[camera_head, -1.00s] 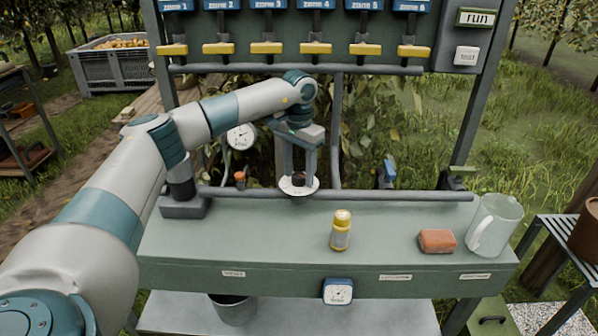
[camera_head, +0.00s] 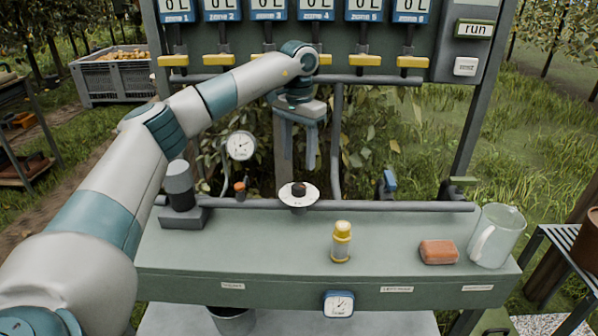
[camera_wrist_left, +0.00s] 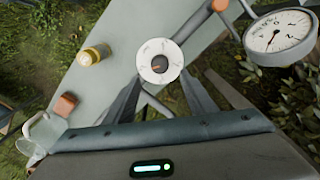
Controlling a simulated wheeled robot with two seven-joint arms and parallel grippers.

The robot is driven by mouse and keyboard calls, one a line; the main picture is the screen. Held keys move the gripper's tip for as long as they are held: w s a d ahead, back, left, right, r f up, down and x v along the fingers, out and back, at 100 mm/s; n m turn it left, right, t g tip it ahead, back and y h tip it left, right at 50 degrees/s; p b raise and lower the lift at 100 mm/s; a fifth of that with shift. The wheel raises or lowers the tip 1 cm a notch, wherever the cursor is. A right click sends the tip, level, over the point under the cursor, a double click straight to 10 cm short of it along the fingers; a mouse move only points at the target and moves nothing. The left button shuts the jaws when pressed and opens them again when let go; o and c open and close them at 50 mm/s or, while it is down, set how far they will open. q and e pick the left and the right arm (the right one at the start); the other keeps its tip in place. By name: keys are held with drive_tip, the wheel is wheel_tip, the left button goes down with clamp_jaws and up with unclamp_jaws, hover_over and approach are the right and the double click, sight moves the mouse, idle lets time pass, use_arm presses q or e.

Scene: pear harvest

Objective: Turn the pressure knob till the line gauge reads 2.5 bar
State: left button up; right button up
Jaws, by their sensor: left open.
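The pressure knob (camera_head: 299,190) is a dark knob on a white round dial (camera_head: 289,196), set on the pipe along the back of the bench. The line gauge (camera_head: 241,146) is a white round gauge left of it; its reading is too small to tell. My left gripper (camera_head: 299,165) is open above the knob, fingers pointing down, apart from it. In the left wrist view the knob (camera_wrist_left: 158,64) shows beyond and between the fingers, and the gauge (camera_wrist_left: 280,34) is at upper right. My right gripper is not in view.
A yellow-capped bottle (camera_head: 341,242), an orange block (camera_head: 438,252) and a clear jug (camera_head: 496,236) stand on the bench (camera_head: 230,255). A small orange-topped valve (camera_head: 240,188) is left of the knob. Zone displays and yellow levers (camera_head: 265,62) are above. A small blue-framed gauge (camera_head: 338,304) is on the bench front.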

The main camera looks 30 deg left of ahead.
use_arm(q)
wheel_tip(320, 180, up, 8)
drive_tip(key=shift+r, duration=0.25)
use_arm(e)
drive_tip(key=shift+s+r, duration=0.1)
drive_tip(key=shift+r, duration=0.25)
